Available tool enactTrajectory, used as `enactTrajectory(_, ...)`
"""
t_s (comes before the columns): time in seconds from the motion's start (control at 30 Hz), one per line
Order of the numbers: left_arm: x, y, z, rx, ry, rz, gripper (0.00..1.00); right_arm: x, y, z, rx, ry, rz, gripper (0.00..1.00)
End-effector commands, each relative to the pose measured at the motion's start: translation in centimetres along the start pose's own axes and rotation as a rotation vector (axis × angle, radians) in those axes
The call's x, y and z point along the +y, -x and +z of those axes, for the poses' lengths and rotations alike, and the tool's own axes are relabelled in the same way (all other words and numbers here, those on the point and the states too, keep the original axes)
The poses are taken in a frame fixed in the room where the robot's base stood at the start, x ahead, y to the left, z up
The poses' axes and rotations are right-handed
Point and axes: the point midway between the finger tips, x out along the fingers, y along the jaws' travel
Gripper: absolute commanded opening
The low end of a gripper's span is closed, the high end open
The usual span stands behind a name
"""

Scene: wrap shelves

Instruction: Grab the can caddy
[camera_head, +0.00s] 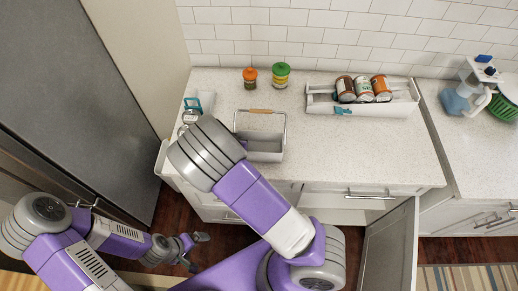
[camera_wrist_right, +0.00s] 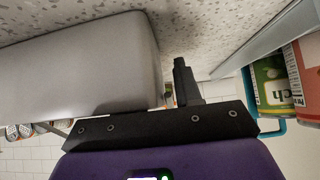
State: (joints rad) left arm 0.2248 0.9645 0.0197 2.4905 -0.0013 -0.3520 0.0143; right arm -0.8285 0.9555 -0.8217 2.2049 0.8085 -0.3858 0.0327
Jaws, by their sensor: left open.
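The can caddy, which I take to be the grey open box with a wooden-topped wire handle (camera_head: 265,153), stands on the counter. My right arm covers its left part. In the right wrist view, which looks upside down, a large smooth grey shape (camera_wrist_right: 80,70) fills the left, probably the caddy close up. One dark finger of my right gripper (camera_wrist_right: 186,85) shows beside it. I cannot tell contact or the jaw opening; in the head view this gripper is hidden. My left gripper (camera_head: 194,248) is open and empty, low over the floor, away from the caddy.
A white rack (camera_head: 372,109) with several cans stands at the back right. Another white holder (camera_head: 204,99) is at the counter's left edge; cans (camera_wrist_right: 270,82) show close by in the wrist view. Orange-lidded (camera_head: 250,77) and green-lidded (camera_head: 281,75) jars stand behind.

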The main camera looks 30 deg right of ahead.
Motion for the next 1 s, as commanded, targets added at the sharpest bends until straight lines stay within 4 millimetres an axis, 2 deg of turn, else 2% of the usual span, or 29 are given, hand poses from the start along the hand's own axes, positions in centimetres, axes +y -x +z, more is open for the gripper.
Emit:
enactTrajectory(0.23,0.0,0.0,0.0,0.000,0.000,0.000,1.00,0.0,-0.2,0.0,0.000,0.000,0.000,0.34)
enactTrajectory(0.47,0.0,0.0,0.0,0.000,0.000,0.000,1.00,0.0,-0.2,0.0,0.000,0.000,0.000,0.00)
enactTrajectory(0.87,0.0,0.0,0.0,0.000,0.000,0.000,1.00,0.0,-0.1,-0.1,0.001,0.000,0.000,0.00)
enactTrajectory(1.0,0.2,0.6,0.0,0.000,0.000,0.000,1.00,0.0,0.8,-1.1,0.002,0.001,-0.001,0.00)
